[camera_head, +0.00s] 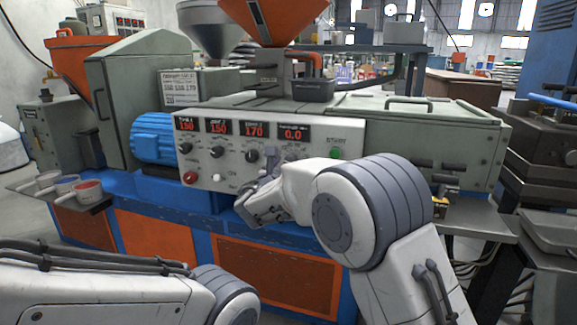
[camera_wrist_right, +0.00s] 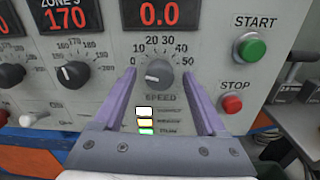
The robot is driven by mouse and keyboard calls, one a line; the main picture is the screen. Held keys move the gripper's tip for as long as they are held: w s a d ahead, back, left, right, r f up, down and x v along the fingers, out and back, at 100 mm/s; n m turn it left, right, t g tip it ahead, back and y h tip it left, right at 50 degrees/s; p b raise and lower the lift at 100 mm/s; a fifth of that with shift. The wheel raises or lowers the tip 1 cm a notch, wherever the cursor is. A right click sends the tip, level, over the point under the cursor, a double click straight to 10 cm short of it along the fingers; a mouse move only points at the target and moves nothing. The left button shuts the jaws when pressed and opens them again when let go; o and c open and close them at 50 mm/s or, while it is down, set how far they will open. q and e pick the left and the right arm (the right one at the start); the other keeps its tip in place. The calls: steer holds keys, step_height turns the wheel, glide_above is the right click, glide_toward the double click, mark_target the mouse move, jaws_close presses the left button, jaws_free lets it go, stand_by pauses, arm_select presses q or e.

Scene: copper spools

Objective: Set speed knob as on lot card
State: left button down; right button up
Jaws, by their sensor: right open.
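The speed knob (camera_wrist_right: 159,73) is dark grey, below the 0.0 display (camera_wrist_right: 160,12). Its white mark points left, near the 0 end of a 0-to-50 scale. My right gripper (camera_wrist_right: 159,70) is open, with one purple finger on each side of the knob; I cannot tell whether they touch it. In the head view the right gripper (camera_head: 258,202) is in front of the panel's lower part, and the speed knob is hidden or unclear there. A white printed card (camera_head: 187,86) stands above the panel; its text is too small to read surely. My left gripper is out of view.
The green START button (camera_wrist_right: 252,50) and red STOP button (camera_wrist_right: 232,103) are right of the knob. The zone 3 knob (camera_wrist_right: 11,75) is to its left. Small cups (camera_head: 88,190) stand on a shelf at the left.

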jaws_close()
steer(key=shift+f+m+b, duration=0.15)
steer(key=shift+m+b, duration=5.85)
steer(key=shift+b, duration=2.15)
jaws_free()
